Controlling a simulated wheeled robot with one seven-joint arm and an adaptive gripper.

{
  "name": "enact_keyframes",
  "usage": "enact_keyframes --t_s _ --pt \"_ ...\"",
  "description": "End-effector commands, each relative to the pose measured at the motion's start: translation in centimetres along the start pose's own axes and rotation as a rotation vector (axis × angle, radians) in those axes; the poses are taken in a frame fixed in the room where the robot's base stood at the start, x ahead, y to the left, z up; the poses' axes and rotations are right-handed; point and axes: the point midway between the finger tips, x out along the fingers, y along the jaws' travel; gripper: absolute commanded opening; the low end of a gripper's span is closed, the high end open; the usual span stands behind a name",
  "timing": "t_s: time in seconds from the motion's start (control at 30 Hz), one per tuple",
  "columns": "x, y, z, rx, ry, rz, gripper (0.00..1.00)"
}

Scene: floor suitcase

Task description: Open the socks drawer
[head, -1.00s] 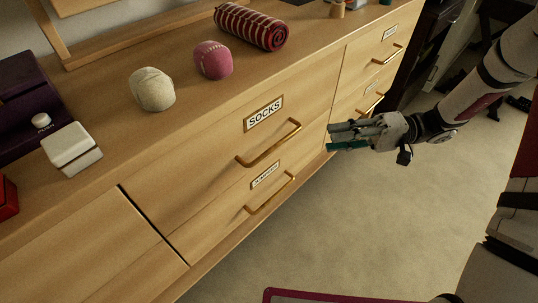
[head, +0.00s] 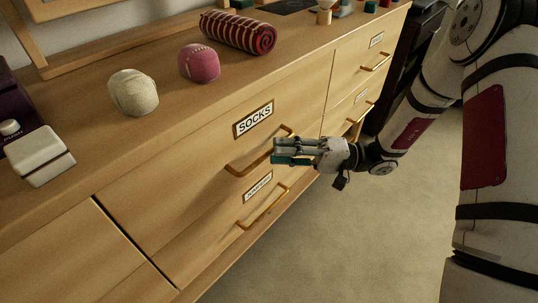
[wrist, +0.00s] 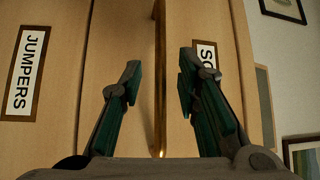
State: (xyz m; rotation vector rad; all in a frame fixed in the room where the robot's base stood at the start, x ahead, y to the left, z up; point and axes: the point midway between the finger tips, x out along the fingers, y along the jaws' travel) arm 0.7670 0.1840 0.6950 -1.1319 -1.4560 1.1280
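The socks drawer (head: 175,170) is the upper wooden drawer, shut, with a SOCKS label (head: 254,119). In the wrist view its label (wrist: 207,58) is partly hidden by a finger. Its brass handle (head: 243,168) is a bar below the label. My gripper (head: 274,152) is in front of the right part of this handle in the head view. In the wrist view my gripper (wrist: 157,85) is open, with the handle bar (wrist: 158,90) showing between its two fingers. The fingers are not closed on the bar; how near they are to it is hard to tell.
The lower drawer has a JUMPERS label (wrist: 29,72) and its own brass handle (head: 263,207). On the top stand a cream ball (head: 133,92), a pink ball (head: 199,63) and a rolled striped cloth (head: 238,32). The carpet (head: 330,235) in front is clear.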

Motion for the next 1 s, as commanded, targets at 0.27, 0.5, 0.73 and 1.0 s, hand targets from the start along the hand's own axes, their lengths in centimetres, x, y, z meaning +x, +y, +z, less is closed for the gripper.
enact_keyframes --t_s 0.27,0.5,0.73,1.0 --pt "3.1 0.0 0.0 0.0 0.0 0.0 0.3" --pt "3.5 0.0 0.0 0.001 0.0 0.0 0.3" --pt "3.5 0.0 0.0 0.001 0.0 0.0 0.05" --pt "3.5 0.0 0.0 0.0 0.0 0.0 0.0"
